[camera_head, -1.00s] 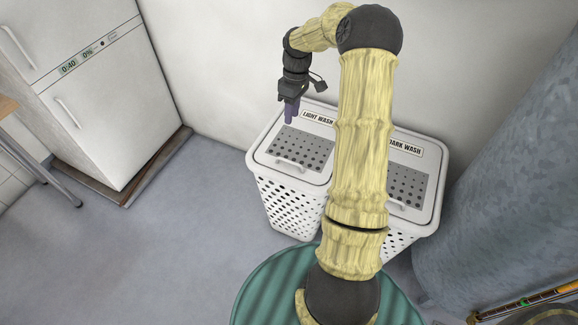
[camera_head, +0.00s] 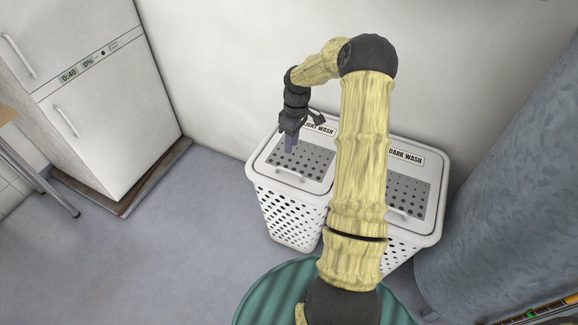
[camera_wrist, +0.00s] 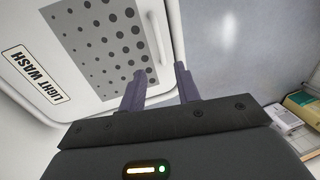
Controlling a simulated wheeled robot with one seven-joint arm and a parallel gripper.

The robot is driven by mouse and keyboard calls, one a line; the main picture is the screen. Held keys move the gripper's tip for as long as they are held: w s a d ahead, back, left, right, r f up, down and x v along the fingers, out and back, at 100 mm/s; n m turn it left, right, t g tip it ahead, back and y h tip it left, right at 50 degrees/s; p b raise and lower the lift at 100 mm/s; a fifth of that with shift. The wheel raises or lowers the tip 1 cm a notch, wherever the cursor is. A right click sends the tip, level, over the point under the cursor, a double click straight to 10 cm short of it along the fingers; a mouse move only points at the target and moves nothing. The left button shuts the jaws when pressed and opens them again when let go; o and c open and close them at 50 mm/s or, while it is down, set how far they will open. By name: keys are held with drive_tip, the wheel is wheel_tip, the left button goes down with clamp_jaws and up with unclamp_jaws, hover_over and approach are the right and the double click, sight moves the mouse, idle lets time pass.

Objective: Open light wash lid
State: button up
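The light wash lid (camera_head: 318,166) is white with a dark perforated panel, and it lies shut on the left half of the laundry hamper (camera_head: 285,215). Its label reads LIGHT WASH (camera_wrist: 37,76). A white bar handle sits at the lid's front edge (camera_head: 291,176) and also shows in the wrist view (camera_wrist: 156,36). My gripper (camera_head: 291,148) points down over the lid. In the wrist view my gripper (camera_wrist: 158,75) is open, with its two purple-grey fingers apart and the handle's near end lined up between them. I cannot tell whether they touch it.
The dark wash lid (camera_head: 432,185) is shut on the right, partly hidden by my arm. A grey metal tank (camera_head: 510,210) stands close at the right. A white fridge-like appliance (camera_head: 115,130) stands at the left. The floor (camera_head: 180,250) between is clear. Boxes and papers (camera_wrist: 300,115) lie at the wrist view's right.

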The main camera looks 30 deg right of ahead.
drive_tip(key=b, duration=0.1)
hover_over(289, 165)
drive_tip(key=s+a, duration=0.2)
drive_tip(key=s, duration=0.2)
wheel_tip(289, 165, down, 10)
drive_tip(key=shift+s+r, duration=0.1)
drive_tip(key=shift+r, duration=0.05)
clamp_jaws()
